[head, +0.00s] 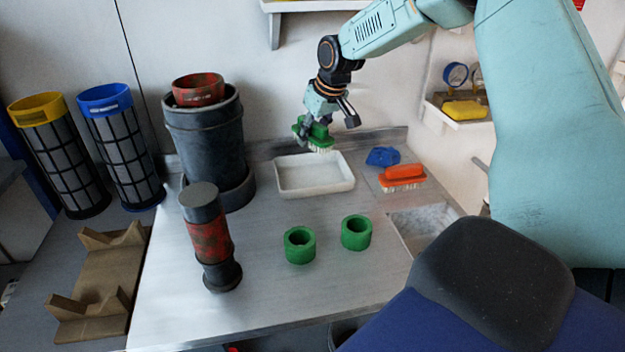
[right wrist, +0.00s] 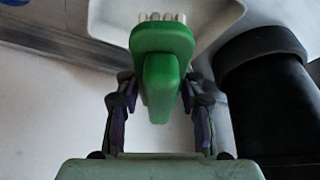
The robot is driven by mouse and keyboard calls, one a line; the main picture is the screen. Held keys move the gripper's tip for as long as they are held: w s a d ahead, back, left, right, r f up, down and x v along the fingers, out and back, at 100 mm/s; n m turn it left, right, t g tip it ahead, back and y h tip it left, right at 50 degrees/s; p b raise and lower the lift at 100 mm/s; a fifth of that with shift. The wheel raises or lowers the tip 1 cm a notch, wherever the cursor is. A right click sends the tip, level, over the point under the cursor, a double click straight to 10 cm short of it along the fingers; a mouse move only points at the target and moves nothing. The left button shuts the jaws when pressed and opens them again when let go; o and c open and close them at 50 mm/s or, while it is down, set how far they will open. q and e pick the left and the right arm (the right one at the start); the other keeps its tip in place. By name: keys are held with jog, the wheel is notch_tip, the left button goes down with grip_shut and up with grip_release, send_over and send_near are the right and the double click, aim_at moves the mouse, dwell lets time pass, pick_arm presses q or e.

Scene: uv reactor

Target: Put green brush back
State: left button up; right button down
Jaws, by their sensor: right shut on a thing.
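A green brush (head: 319,137) with pale bristles is held in my right gripper (head: 322,124), above the back edge of a white tray (head: 342,184). The bristles point down and the tray looks empty. In the right wrist view, the green brush (right wrist: 162,60) sits between the two fingers of my right gripper (right wrist: 160,95), with its bristle tips toward the white tray (right wrist: 205,12). An orange brush (head: 402,177) lies on the counter right of the tray, beside a blue item (head: 382,156). My left gripper is not in view.
Two green rings (head: 300,259) stand on the front of the counter (head: 262,290). A dark cylinder with a red band (head: 208,240) and a large dark container (head: 207,130) stand left of the tray. A sink (head: 420,222) is at the right. Filter cartridges (head: 60,155) and a wooden cradle (head: 95,285) are far left.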

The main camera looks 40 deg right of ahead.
jog(key=shift+a, duration=0.2)
jog(key=shift+s+a+r+m, duration=0.1)
jog(key=shift+a+r+m, duration=0.2)
jog(key=shift+m, duration=0.1)
jog(key=shift+s+d+f, duration=0.1)
jog(key=shift+f, duration=0.25)
jog(key=b, duration=0.2)
send_over(310, 177)
jog(key=f, duration=0.4)
jog(key=s+f, duration=0.1)
jog(key=shift+f, duration=0.7)
notch_tip(310, 177, down, 4)
jog(key=shift+r+b, duration=0.25)
jog(key=shift+b, duration=0.35)
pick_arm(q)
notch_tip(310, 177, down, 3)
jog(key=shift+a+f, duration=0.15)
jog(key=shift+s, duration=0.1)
pick_arm(e)
jog(key=shift+s, duration=0.1)
